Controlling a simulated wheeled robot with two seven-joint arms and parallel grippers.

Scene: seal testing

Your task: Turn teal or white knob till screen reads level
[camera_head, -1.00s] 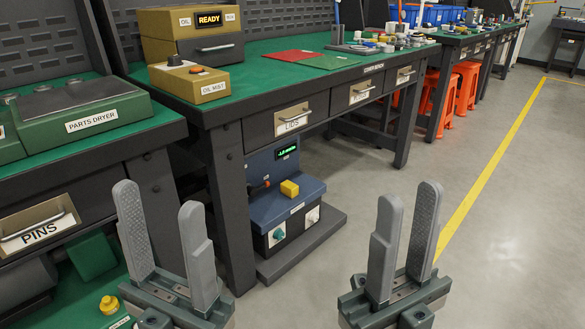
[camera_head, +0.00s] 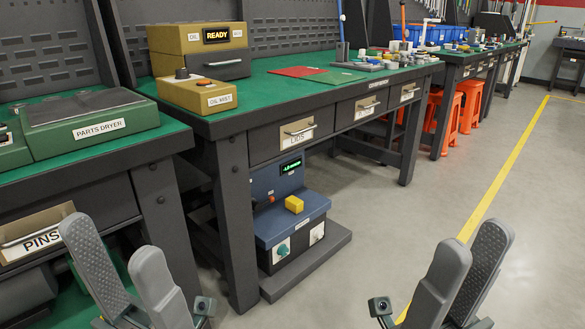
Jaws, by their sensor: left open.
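A blue and black device (camera_head: 291,217) stands on a grey base on the floor, under the green-topped bench. Its small screen (camera_head: 290,167) glows green, with text too small to read surely. The teal knob (camera_head: 282,250) is on the lower left of its front, and the white knob (camera_head: 317,234) is on the lower right. My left gripper (camera_head: 115,255) is open and empty at lower left, apart from the device. My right gripper (camera_head: 470,262) is open and empty at lower right, also apart from it. Both are nearer to me than the knobs.
The bench (camera_head: 232,125) overhangs the device, with a dark leg (camera_head: 233,215) just left of it. A yellow block (camera_head: 294,204) sits on the device. A parts dryer (camera_head: 90,116) stands on the left bench. Open floor (camera_head: 385,235) lies to the right.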

